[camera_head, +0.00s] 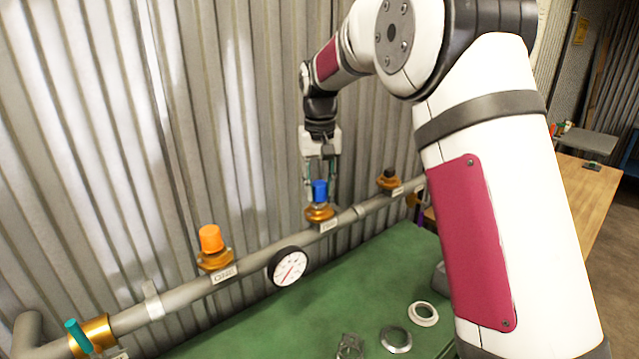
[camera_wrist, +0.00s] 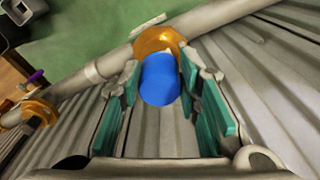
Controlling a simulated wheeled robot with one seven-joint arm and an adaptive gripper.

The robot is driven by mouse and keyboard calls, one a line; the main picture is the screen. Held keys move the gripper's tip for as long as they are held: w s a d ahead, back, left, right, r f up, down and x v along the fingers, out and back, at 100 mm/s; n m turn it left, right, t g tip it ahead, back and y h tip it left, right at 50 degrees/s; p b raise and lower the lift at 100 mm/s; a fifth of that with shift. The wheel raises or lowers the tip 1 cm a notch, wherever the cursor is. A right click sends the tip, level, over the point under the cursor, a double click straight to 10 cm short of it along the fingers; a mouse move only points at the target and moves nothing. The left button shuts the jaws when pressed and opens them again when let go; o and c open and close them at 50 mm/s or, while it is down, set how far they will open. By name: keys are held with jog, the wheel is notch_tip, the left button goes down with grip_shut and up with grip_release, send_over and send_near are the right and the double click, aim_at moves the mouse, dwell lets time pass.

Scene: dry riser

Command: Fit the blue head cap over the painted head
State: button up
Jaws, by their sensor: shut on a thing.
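The blue head cap (camera_head: 320,190) is upright at the middle brass head (camera_head: 319,213) on the grey pipe. My gripper (camera_head: 321,182) reaches down from above with its fingers on both sides of the cap, shut on it. In the wrist view the blue cap (camera_wrist: 159,80) lies between the teal finger pads, with the brass head (camera_wrist: 157,38) just beyond it. The cap hides the top of that head, so I cannot tell how far down it sits or any paint there.
An orange cap (camera_head: 210,238) stands on the left brass head. The right brass head (camera_head: 388,182) has a dark top. A pressure gauge (camera_head: 289,266) hangs on the pipe. Rings (camera_head: 423,314) lie on the green table (camera_head: 330,300). A corrugated wall (camera_head: 130,150) stands close behind the pipe.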

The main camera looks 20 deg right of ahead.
jog(key=shift+f, duration=0.6)
jog(key=o, duration=1)
jog(key=r, duration=1.2)
jog(key=shift+s+a, duration=0.1)
jog(key=shift+s, duration=0.3)
